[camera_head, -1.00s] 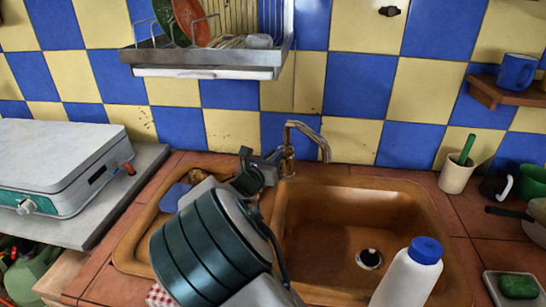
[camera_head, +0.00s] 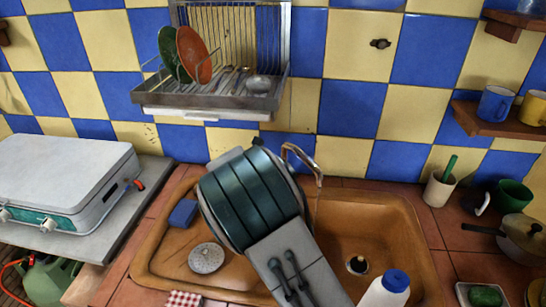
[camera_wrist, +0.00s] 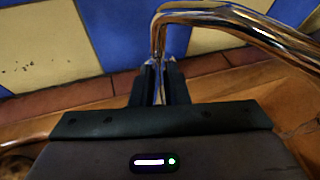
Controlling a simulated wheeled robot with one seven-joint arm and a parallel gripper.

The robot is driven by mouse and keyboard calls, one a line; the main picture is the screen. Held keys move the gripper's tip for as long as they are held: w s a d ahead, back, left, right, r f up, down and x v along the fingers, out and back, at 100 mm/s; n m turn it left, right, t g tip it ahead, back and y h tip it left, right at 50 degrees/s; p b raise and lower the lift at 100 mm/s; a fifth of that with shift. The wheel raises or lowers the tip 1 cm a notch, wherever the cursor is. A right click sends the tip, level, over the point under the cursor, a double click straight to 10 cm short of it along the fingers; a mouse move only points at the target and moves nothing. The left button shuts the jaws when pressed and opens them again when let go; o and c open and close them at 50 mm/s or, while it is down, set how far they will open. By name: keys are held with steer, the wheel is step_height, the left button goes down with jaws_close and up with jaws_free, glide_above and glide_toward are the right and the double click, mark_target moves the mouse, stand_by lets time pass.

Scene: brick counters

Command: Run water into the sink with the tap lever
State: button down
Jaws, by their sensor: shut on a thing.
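The chrome tap shows its curved spout (camera_head: 303,156) against the tiled wall, and the spout arches large across the wrist view (camera_wrist: 225,14). The brown sink basin (camera_head: 385,225) lies below it to the right, with a dark drain. My gripper (camera_wrist: 160,78) is shut on a narrow chrome part of the tap, seemingly the tap lever (camera_wrist: 159,85); the fingers cover most of it. In the head view my arm hides the gripper and the tap's base.
A white bottle with a blue cap (camera_head: 387,291) stands at the basin's front. A dish rack (camera_head: 215,95) hangs above. A cup (camera_head: 439,189) stands at the right.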

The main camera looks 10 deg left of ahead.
steer(key=shift+w+d+r+g+p, duration=0.1)
steer(key=shift+w+r+g+p, duration=0.3)
steer(key=shift+p, duration=1.15)
steer(key=c, duration=1.4)
jaws_free()
steer(key=shift+s, duration=0.1)
steer(key=b+v, duration=0.2)
steer(key=v, duration=1.2)
steer(key=shift+r, duration=0.2)
steer(key=shift+d+f, duration=0.1)
